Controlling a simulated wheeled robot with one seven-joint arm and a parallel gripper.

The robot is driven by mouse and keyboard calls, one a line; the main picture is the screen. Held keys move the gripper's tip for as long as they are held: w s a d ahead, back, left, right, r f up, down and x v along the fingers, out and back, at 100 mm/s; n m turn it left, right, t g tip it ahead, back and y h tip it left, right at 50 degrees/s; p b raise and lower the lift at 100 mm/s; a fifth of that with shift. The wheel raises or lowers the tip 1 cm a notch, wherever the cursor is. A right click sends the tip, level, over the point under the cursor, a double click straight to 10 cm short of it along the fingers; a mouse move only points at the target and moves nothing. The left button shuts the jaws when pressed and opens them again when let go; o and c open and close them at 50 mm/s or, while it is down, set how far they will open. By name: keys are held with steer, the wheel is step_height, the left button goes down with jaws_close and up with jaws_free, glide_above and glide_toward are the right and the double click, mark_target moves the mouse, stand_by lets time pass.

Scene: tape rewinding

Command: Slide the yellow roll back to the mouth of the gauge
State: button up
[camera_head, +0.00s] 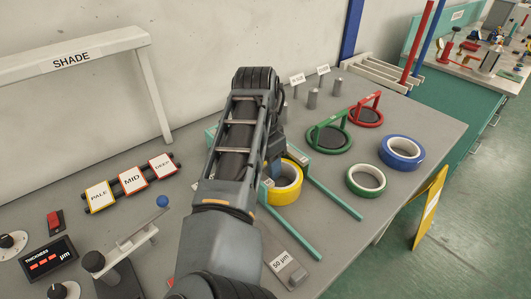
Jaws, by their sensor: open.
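The yellow roll (287,190) lies flat between two teal rails (335,198), towards their upper-left end, with its left part hidden by my arm. The rails belong to the gauge (211,135), whose body is mostly hidden behind my arm, so I cannot tell the gap between roll and mouth. My gripper (272,174) points down at the roll's left edge and is largely covered by my forearm. Its jaws are open; whether they touch the roll cannot be seen.
Right of the rails lie a green-edged roll (366,188) and a blue roll (400,158). Green (328,142) and red (366,115) handled rings stand behind. Shade blocks (132,180), a thickness display (48,263) and a blue ball on a lever (162,201) are left. A 50 µm label (281,261) is in front.

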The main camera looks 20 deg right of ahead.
steer(key=shift+f, duration=0.15)
jaws_close()
stand_by(0.4)
